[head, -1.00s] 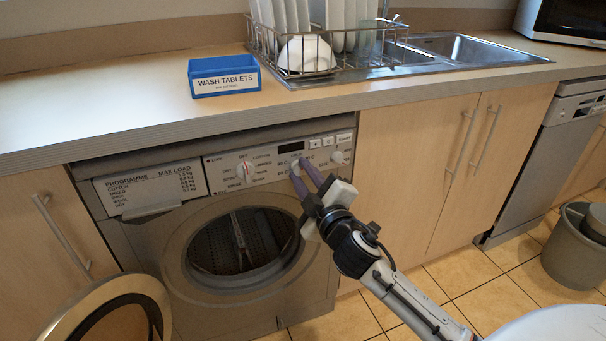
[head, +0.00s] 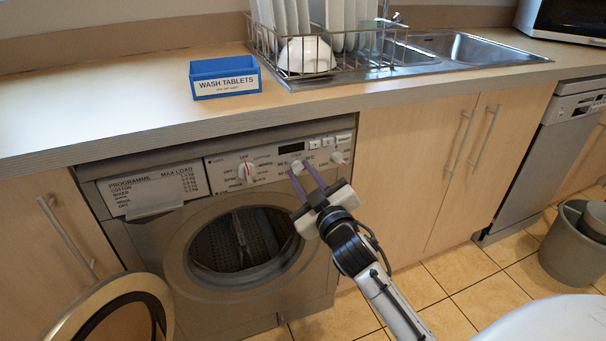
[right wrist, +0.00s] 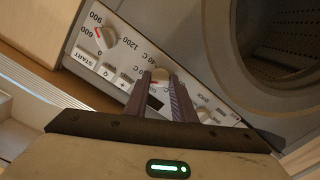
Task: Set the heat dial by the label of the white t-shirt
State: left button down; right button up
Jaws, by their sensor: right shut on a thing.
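The washing machine's front panel holds the heat dial (head: 298,167), the middle knob, pale and below the dark display; it also shows in the right wrist view (right wrist: 159,75). My right gripper (head: 299,168) has its two purple-grey fingers on either side of this dial, shut on it. In the right wrist view the fingertips (right wrist: 159,77) flank the knob and partly cover the scale, so its setting is hard to read. The white t-shirt and its label are not in view. My left gripper is not in view.
The programme dial (head: 246,170) is left of the heat dial; the spin dial (head: 338,157) is to the right. The round door (head: 122,305) hangs open at lower left. A blue wash tablets box (head: 225,88) and a dish rack (head: 294,73) stand on the counter above.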

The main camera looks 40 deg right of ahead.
jog(key=o, duration=1.1)
jog(key=shift+c, duration=0.2)
pick_arm(q)
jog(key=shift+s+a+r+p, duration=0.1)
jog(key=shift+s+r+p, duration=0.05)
jog(key=shift+p, duration=0.4)
pick_arm(e)
jog(key=v, duration=1)
jog(key=shift+s, duration=0.2)
jog(key=shift+f, duration=0.1)
jog(key=s+a+f+m+g+y, duration=0.1)
jog(key=s+a+f+g+y, duration=0.3)
jog(key=s+a+f, duration=0.65)
jog(key=s+a+f+g+y, duration=0.45)
jog(key=s+a+f, duration=0.35)
jog(key=f, duration=0.5)
pick_arm(q)
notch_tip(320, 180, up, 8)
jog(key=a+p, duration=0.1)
jog(key=p, duration=1.2)
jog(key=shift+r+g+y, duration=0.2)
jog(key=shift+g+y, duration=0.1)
pick_arm(e)
notch_tip(320, 180, up, 9)
jog(key=d+h, duration=0.1)
jog(key=shift+w, duration=0.5)
